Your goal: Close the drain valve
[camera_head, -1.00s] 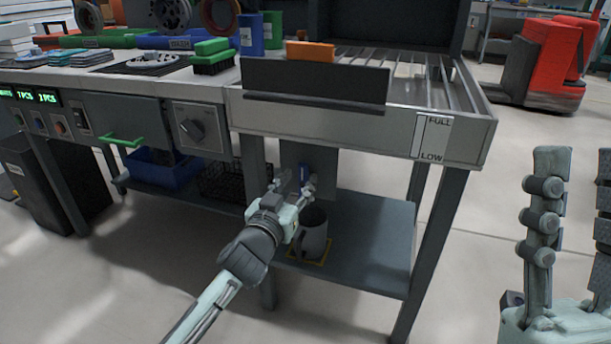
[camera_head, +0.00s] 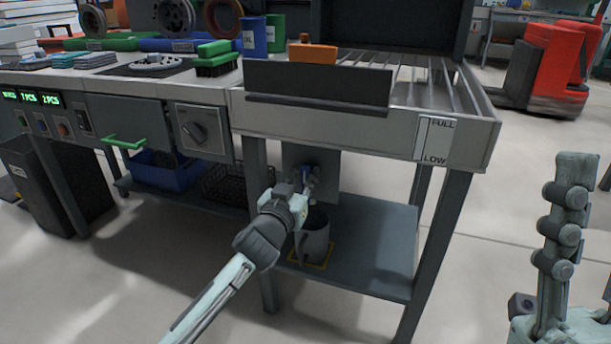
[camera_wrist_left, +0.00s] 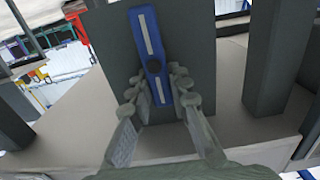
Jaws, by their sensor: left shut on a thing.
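The drain valve's blue lever handle (camera_wrist_left: 147,38) with pale stripes lies against a grey plate (camera_wrist_left: 110,40) in the left wrist view. It runs near upright, tilted slightly, with a dark round pivot in its middle. My left gripper (camera_wrist_left: 157,88) is shut on the handle's lower half, one finger on each side. In the head view the left gripper (camera_head: 303,187) reaches under the washing station, and only a little of the blue handle (camera_head: 306,173) shows past it.
Table legs (camera_head: 433,240) flank the space. A FULL/LOW gauge (camera_head: 434,140) is on the basin front. Open floor lies to the right.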

